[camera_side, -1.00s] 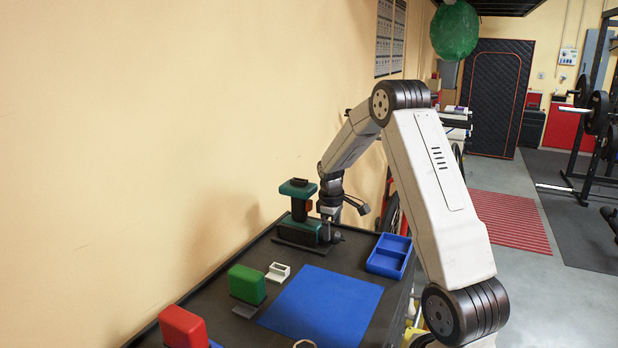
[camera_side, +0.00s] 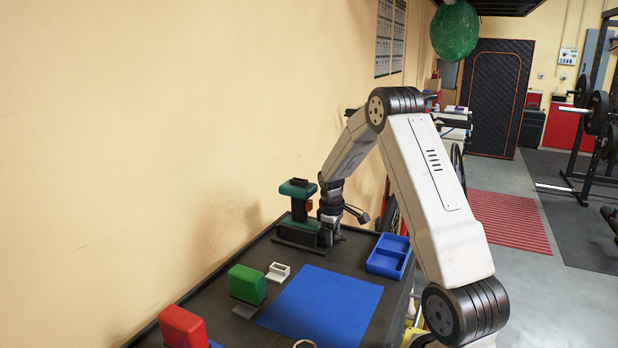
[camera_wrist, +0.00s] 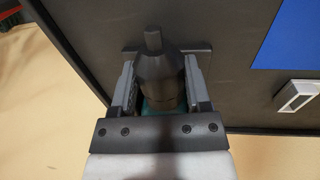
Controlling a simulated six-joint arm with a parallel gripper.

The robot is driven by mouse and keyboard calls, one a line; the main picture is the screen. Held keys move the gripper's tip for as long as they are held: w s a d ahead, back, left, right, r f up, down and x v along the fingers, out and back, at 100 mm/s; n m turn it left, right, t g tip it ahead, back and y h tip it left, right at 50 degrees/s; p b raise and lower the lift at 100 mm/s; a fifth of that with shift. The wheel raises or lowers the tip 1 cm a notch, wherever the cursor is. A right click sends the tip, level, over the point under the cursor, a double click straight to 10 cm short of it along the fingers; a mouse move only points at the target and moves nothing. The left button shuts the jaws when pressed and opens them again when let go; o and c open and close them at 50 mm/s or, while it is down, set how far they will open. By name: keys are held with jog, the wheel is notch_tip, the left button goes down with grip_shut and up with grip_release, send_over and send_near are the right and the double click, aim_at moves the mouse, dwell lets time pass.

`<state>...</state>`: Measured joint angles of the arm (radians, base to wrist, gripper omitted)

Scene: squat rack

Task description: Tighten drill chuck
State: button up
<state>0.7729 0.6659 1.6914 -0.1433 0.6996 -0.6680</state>
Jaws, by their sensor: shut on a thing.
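The drill (camera_side: 299,205), green and black, stands upright in a dark holder (camera_side: 290,245) at the back of the bench, near the wall. In the wrist view its dark, tapered chuck (camera_wrist: 162,72) sits between my fingers, with a narrower tip sticking out beyond it. My gripper (camera_side: 328,234) is beside the drill in the side view and shut on the chuck, one finger on each side. In the side view the chuck is hidden by my gripper and wrist. A bit of the drill's green body (camera_wrist: 158,104) shows behind the chuck.
A blue two-compartment tray (camera_side: 389,256) stands to the right of the drill. A blue mat (camera_side: 322,307) lies in front, clear. A small white holder (camera_side: 278,272), a green block (camera_side: 247,284) and a red block (camera_side: 183,326) line the left side.

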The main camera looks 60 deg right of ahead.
jog(key=shift+d+y, duration=0.1)
jog(key=shift+y, duration=0.3)
jog(key=shift+d+y, duration=0.15)
jog(key=shift+y, duration=1.05)
jog(key=shift+d+y, duration=0.1)
jog(key=shift+y, duration=1.1)
jog(key=o, duration=1.3)
jog(key=v, duration=0.8)
jog(key=shift+f, duration=0.15)
